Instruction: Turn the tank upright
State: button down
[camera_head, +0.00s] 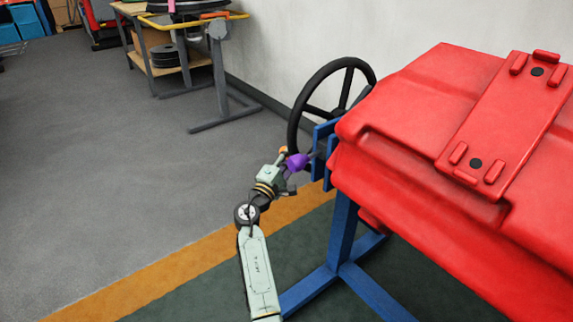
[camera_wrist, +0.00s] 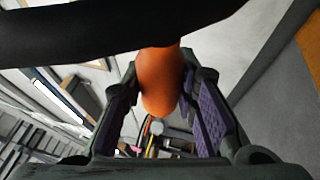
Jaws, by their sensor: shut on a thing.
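The large red tank (camera_head: 430,115) fills the right of the head view, held tilted on a blue stand (camera_head: 343,235). A raised panel with red blocks and dark round spots shows on its upward face. A black handwheel (camera_head: 294,120) stands at the tank's left end. My gripper (camera_head: 289,158) is at the wheel's lower left rim. In the wrist view my gripper (camera_wrist: 165,95) is shut on an orange handle (camera_wrist: 156,85), with a purple-padded finger on each side. The black wheel rim (camera_wrist: 90,45) crosses the top of that view. The handle is mostly hidden in the head view.
A grey workbench (camera_head: 195,60) with a yellow rail and dark discs on its shelf stands at the back left. A pale wall (camera_head: 270,50) runs behind the wheel. The grey floor (camera_head: 90,150) at left is clear. An orange stripe (camera_head: 190,265) borders the green floor.

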jog(key=w+d+f+b, duration=0.4)
jog(key=d+f+b, duration=0.1)
jog(key=d+b, duration=0.2)
jog(key=shift+w+f+b, duration=0.35)
jog(key=shift+f+b, duration=0.05)
jog(key=shift+b, duration=0.2)
jog(key=shift+d, duration=0.1)
dwell(0.5)
jog(key=c, duration=1.4)
grip_release()
jog(key=shift+o, duration=0.6)
jog(key=shift+r, duration=0.2)
jog(key=shift+a, duration=0.2)
